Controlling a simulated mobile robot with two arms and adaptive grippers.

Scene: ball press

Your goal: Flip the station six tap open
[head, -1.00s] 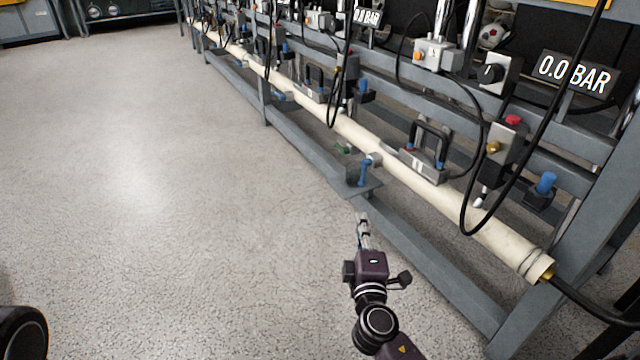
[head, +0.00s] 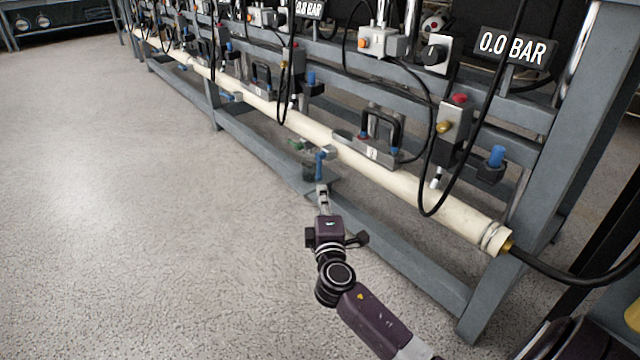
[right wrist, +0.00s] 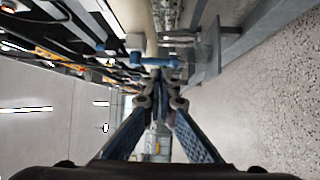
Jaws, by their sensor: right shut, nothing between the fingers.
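A tap with a blue lever (head: 320,165) sits on the side of the long cream pipe (head: 405,186). Its lever hangs down, roughly across the pipe. I cannot read a station number that ties this tap to station six. My right gripper (head: 322,191) is shut and empty, its fingertips just below and in front of the lever. In the right wrist view the fingertips (right wrist: 160,88) are close to the blue lever (right wrist: 150,61); I cannot tell whether they touch it. My left gripper is not in view.
A grey frame carries the pipe, with a low rail (head: 395,252) beside my right arm. A gauge display (head: 514,46) reads 0.0 BAR. A black cable (head: 430,175) loops down near the pipe. More blue-handled taps line the pipe farther back. The floor at left is clear.

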